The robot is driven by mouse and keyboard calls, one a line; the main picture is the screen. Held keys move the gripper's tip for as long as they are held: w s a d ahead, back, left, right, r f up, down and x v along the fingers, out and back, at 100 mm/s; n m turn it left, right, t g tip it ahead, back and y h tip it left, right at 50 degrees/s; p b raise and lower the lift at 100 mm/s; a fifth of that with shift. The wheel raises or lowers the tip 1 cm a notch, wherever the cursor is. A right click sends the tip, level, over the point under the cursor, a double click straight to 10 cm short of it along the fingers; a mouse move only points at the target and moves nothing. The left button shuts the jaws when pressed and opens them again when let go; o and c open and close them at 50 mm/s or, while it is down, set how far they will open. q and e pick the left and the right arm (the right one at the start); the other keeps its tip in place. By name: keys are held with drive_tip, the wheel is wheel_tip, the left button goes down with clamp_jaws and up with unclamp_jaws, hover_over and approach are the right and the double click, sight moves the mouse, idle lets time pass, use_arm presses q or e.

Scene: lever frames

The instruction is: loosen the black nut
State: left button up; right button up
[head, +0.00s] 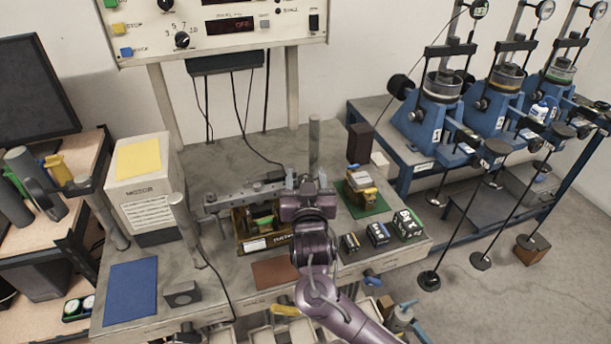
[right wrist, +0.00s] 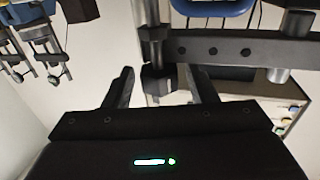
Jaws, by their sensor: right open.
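The black nut (right wrist: 158,86) is a dark hexagonal piece at the end of a dark rod in the right wrist view, beside a grey bar with several holes (right wrist: 225,47). My right gripper (right wrist: 158,73) is open, with one finger on each side of the nut and a visible gap to each. I cannot tell how deep the nut sits between the fingers. In the head view my right gripper (head: 306,178) is at the right end of the bar (head: 245,195) and hides the nut. My left gripper is not in view.
A wooden parts box (head: 252,243) stands below the bar. A motor box (head: 147,190), a post (head: 315,140) and a yellow block on a green mat (head: 366,208) are around it. Several small dark boxes (head: 377,233) stand at the right. A blue mat (head: 132,292) lies at the left.

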drive_tip(key=c, duration=1)
